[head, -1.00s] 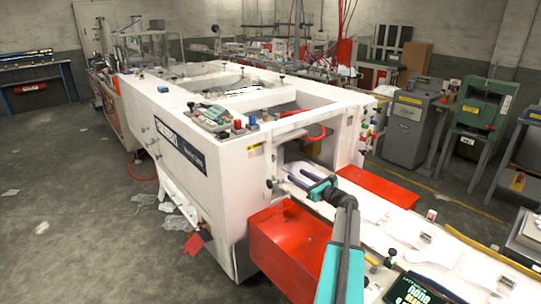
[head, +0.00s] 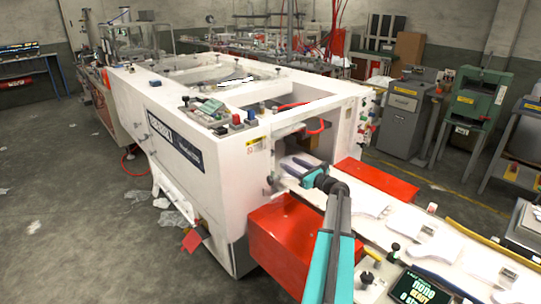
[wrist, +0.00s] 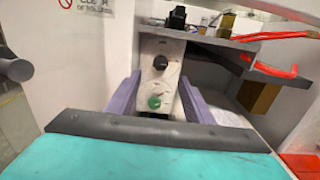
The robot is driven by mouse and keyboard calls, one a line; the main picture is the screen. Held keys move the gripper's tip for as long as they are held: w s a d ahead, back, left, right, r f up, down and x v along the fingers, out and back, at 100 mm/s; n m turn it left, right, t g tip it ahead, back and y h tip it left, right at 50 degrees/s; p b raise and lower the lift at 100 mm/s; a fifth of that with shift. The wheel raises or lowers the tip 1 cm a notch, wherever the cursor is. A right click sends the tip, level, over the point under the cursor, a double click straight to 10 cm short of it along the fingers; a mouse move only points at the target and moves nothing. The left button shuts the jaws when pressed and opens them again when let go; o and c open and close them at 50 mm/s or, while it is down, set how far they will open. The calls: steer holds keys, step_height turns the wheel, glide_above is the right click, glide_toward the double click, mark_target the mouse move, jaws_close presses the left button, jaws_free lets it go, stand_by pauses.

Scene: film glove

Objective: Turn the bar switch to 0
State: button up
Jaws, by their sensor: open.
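My gripper (head: 291,167) is open, its two purple fingers reaching into the recess at the end of the white machine (head: 190,135). In the wrist view my gripper (wrist: 156,98) has one finger on each side of a pale switch panel, with nothing between them held. The panel (wrist: 168,82) carries a black knob (wrist: 160,62) above and a green round knob (wrist: 154,102) below. I cannot tell which is the bar switch, and the markings are too small to read. The knobs are not distinguishable in the head view.
A shelf with red tubing (wrist: 270,36) overhangs the recess at upper right. Red boxes (head: 300,230) flank the white conveyor (head: 385,225). A display (head: 420,290) stands at the lower right. The grey floor at left has scattered scraps.

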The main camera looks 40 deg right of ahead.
steer(key=w+p, duration=0.1)
steer(key=w, duration=0.3)
steer(key=w+p, duration=0.1)
steer(key=w, duration=0.3)
steer(key=w+d+p, duration=0.1)
steer(key=w+p, duration=0.1)
steer(key=w, duration=0.3)
steer(key=shift+w, duration=0.1)
